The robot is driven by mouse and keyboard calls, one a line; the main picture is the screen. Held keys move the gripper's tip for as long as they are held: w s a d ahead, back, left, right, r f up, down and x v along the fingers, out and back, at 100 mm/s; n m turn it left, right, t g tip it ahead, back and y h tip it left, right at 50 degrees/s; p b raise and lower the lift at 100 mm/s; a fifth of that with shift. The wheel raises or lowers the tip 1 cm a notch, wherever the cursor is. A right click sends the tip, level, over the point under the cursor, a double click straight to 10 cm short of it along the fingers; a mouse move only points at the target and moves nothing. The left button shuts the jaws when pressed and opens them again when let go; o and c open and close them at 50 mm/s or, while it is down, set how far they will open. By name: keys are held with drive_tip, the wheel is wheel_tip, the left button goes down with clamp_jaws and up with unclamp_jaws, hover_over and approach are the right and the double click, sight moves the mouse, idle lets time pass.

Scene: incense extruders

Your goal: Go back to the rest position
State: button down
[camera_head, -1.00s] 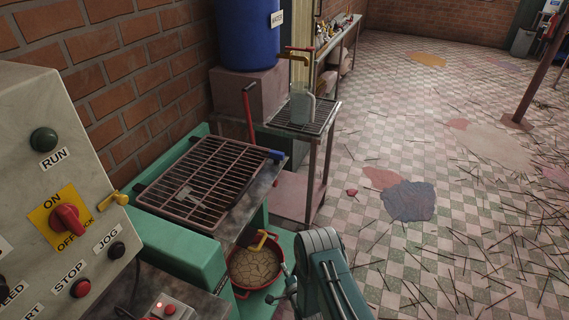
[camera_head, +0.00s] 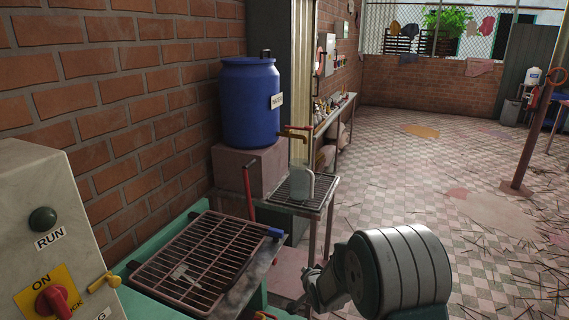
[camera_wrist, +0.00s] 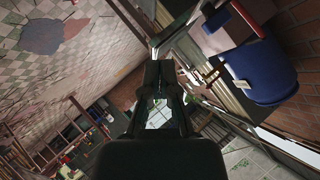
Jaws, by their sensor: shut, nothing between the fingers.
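In the head view my arm is folded at the bottom right of centre, and part of my gripper (camera_head: 312,288) shows left of its thick grey-ribbed link. In the wrist view my gripper (camera_wrist: 160,70) points away from the camera, with its dark fingers together and nothing held. It is apart from the things around it.
The machine with RUN and ON labels (camera_head: 45,190) stands at left. A rusty grate (camera_head: 205,255) lies beside it. A blue water barrel (camera_head: 249,105) stands on a block behind a clear jug (camera_head: 301,183) on a rack. The tiled floor (camera_head: 400,185) at right has scattered sticks.

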drive_tip(key=s+d+r+n+g+h, duration=0.1)
drive_tip(key=s+d+r+n+g, duration=0.15)
drive_tip(key=s+r, duration=0.6)
drive_tip(key=s+d+r+n+g+h, duration=0.1)
drive_tip(key=s+d+r, duration=0.3)
drive_tip(key=s+r, duration=0.45)
drive_tip(key=s+d+r+n+g, duration=0.1)
drive_tip(key=s+r, duration=0.1)
drive_tip(key=s, duration=0.8)
drive_tip(key=s+d+r+n+g, duration=0.1)
drive_tip(key=s+r+n, duration=0.1)
drive_tip(key=s, duration=0.9)
drive_tip(key=shift+s+d+g, duration=0.25)
drive_tip(key=shift+d+g, duration=0.05)
drive_tip(key=shift+g, duration=0.05)
